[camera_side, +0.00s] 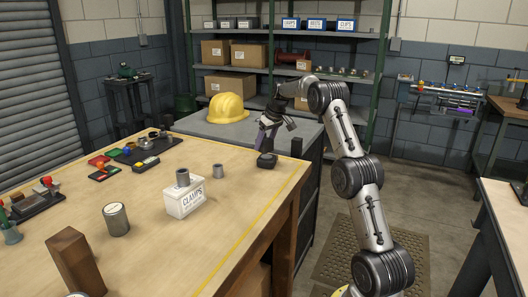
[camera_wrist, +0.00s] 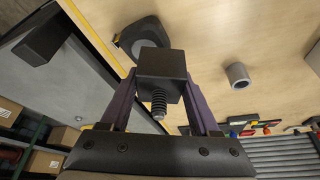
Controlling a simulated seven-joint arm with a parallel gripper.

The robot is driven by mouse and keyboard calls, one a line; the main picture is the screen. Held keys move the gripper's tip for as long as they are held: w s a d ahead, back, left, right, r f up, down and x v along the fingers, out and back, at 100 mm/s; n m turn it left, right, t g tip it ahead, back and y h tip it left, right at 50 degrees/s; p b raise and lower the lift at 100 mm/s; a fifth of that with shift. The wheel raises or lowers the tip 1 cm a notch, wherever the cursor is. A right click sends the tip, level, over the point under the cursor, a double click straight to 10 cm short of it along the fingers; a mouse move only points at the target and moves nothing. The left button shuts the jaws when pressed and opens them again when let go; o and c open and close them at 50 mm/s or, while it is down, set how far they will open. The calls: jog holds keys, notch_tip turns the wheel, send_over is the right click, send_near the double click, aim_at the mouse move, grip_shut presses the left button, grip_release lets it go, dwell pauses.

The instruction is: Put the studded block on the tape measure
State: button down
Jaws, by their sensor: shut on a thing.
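The studded block is a dark cube (camera_wrist: 163,63) with a threaded stud pointing back toward the wrist camera. My gripper (camera_wrist: 160,85) is shut on it, with a purple finger at either side. The tape measure (camera_wrist: 134,38), dark with a bit of yellow, shows past the block in the wrist view, partly hidden by it. In the side view the tape measure (camera_side: 266,160) sits near the wooden table's far right corner, and my gripper (camera_side: 267,137) is just above it. I cannot tell whether block and tape measure touch.
A small grey cylinder (camera_side: 218,171) stands near the tape measure. A white CLAMPS box (camera_side: 184,204) with a grey cylinder on top and a can (camera_side: 116,219) are nearer the camera. A yellow helmet (camera_side: 228,108) rests on the grey bench behind. The table's right edge is close.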

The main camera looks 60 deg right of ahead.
aim_at(264, 151)
jog(key=shift+w+d, duration=0.25)
jog(key=shift+f, duration=1.6)
jog(key=shift+f, duration=0.1)
jog(key=c, duration=0.5)
grip_release()
jog(key=shift+f, duration=0.35)
jog(key=shift+c, duration=0.2)
jog(key=o, duration=0.4)
